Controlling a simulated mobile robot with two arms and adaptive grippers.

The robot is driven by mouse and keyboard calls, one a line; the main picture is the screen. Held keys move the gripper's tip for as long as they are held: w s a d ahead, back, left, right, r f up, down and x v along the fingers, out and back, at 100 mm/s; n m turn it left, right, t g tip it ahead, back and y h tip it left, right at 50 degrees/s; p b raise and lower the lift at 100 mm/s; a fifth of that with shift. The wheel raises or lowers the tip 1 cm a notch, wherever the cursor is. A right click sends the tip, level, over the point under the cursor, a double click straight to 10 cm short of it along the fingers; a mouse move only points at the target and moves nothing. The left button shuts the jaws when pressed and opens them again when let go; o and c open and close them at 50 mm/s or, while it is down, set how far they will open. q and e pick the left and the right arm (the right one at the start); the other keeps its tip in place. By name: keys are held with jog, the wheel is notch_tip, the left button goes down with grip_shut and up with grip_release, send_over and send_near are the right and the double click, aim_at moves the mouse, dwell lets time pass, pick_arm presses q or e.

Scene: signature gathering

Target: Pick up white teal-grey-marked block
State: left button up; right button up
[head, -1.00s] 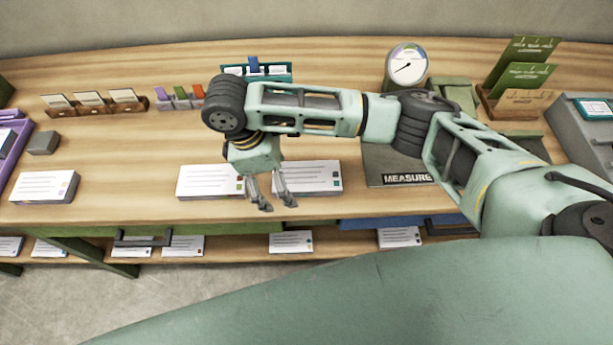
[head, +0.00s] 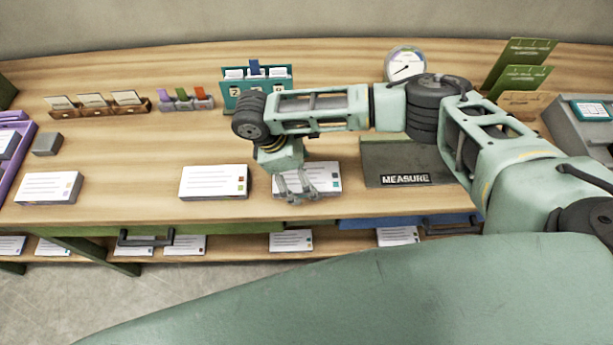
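A white block (head: 325,170) with printed lines and small teal and grey marks at its right end lies on the wooden counter, near the front edge at centre. My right gripper (head: 296,190) hangs over this block's left part, fingers pointing down and spread apart. The fingers and wrist hide part of the block. I cannot tell whether they touch it. My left gripper is not in view.
Two similar white blocks with other coloured marks lie to the left, one at centre left (head: 212,180) and one at far left (head: 47,187). A grey "MEASURE" plate (head: 388,160) is at right. Several blocks lie on the lower shelf (head: 225,255).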

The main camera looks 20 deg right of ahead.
jog(key=shift+c, duration=0.5)
jog(key=c, duration=1.3)
jog(key=shift+c, duration=0.2)
